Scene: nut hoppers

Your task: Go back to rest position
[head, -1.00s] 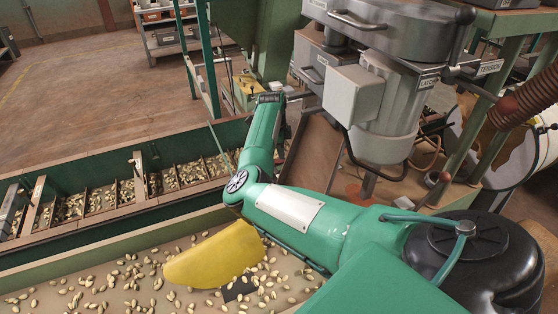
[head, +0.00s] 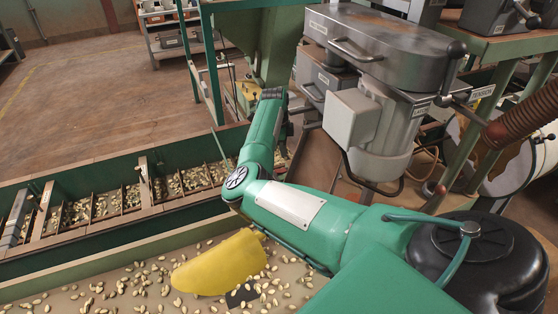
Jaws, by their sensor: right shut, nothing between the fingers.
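My right arm comes in from the lower right, bends at its elbow and reaches up toward the middle of the head view. My right gripper (head: 272,94) is at its far end, small and dark, shut and empty. It is seen against the green hopper frame, left of the grey motor unit. I cannot tell how far it is from them. My left gripper is not in view.
A tray (head: 60,293) of loose nuts lies in front, with a yellow scoop-like piece (head: 222,262) in it. Behind runs a divided green trough (head: 95,178) of nuts. A grey machine (head: 385,45) stands right of my forearm. Open floor (head: 110,90) lies at the back left.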

